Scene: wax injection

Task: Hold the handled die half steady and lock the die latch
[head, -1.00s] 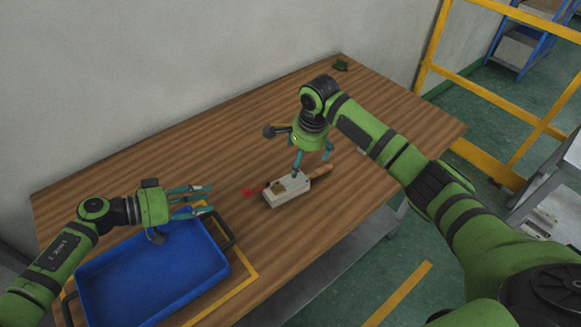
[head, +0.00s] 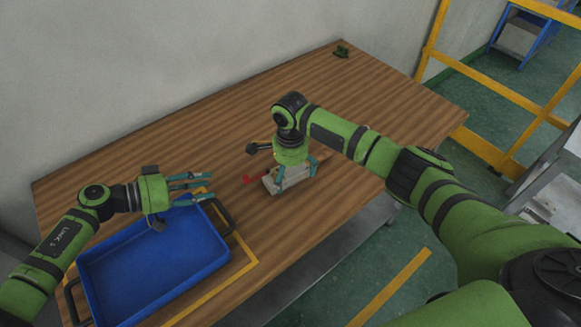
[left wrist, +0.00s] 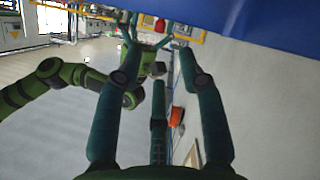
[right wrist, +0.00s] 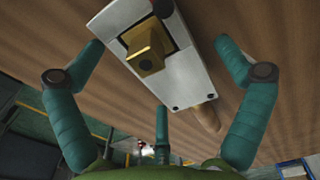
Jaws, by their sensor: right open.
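The pale grey die (head: 270,186) lies on the wooden table, largely covered by my right gripper in the head view. A red part (head: 250,179), seemingly the latch, sticks out at its left end. In the right wrist view the die (right wrist: 185,80) shows a brass block (right wrist: 147,50) on its face and a wooden handle (right wrist: 205,117) at one end. My right gripper (head: 296,174) is open above the die, its fingers spread to either side; contact cannot be made out. My left gripper (head: 205,186) is open and empty above the blue tray's far edge, left of the die.
The blue tray (head: 150,268) with dark handles stands at the table's front left, inside a yellow marking. A small dark green object (head: 341,51) lies at the far corner. The table (head: 390,110) is clear behind and right of the die. A wall borders the back.

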